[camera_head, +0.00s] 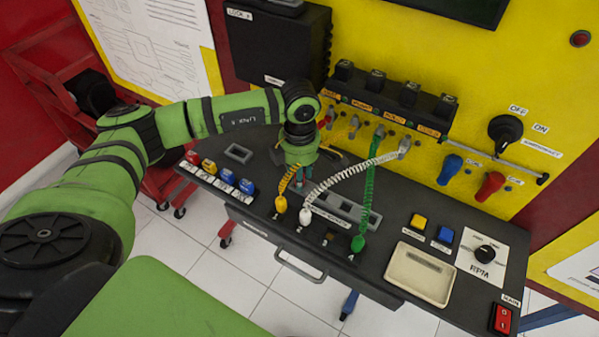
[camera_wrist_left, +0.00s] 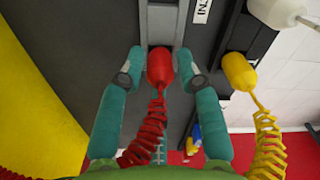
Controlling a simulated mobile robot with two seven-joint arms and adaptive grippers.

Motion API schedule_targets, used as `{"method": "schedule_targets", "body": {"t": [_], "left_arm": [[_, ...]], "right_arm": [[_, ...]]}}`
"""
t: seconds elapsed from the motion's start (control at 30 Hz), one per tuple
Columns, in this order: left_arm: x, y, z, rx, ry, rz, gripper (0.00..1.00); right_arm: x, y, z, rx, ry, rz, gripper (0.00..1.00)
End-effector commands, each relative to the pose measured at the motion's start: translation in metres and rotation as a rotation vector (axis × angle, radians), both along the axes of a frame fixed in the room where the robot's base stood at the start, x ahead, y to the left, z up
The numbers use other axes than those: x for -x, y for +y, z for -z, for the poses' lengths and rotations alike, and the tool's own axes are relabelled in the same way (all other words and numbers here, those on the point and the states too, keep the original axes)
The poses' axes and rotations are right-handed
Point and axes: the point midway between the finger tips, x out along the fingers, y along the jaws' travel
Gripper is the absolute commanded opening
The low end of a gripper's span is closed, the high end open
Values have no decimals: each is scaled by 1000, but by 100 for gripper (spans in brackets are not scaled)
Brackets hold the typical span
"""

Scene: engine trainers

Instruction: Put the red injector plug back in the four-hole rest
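The plug is hidden in the head view. The four-hole rest (camera_head: 317,233) is along the bench front. It shows the yellow plug (camera_head: 281,204), the white plug (camera_head: 305,217), a dark empty spot and the green plug (camera_head: 358,243). My right gripper is not in view.
White and green coiled cords (camera_head: 369,195) stretch from the rest up to the sockets, right of my gripper. A grey slotted block (camera_head: 347,207) lies behind the rest. A beige tray (camera_head: 421,274), buttons and a dial stand further right. Coloured switches (camera_head: 227,176) line the left front.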

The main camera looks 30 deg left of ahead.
Motion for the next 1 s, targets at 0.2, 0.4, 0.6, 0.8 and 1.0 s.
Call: {"method": "schedule_targets", "body": {"t": [0.2, 0.4, 0.6, 0.8, 1.0], "left_arm": [[0, 0, -7, 0, -1, 0, 35], [0, 0, -24, 0, -1, 1, 35], [0, 0, -40, 0, -1, 0, 35], [0, 0, -54, 0, 0, 0, 35], [0, 0, -55, 0, 0, 0, 35]], "right_arm": [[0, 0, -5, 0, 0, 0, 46], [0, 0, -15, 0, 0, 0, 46], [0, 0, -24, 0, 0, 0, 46], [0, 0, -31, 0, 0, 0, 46], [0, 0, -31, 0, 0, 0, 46]]}}
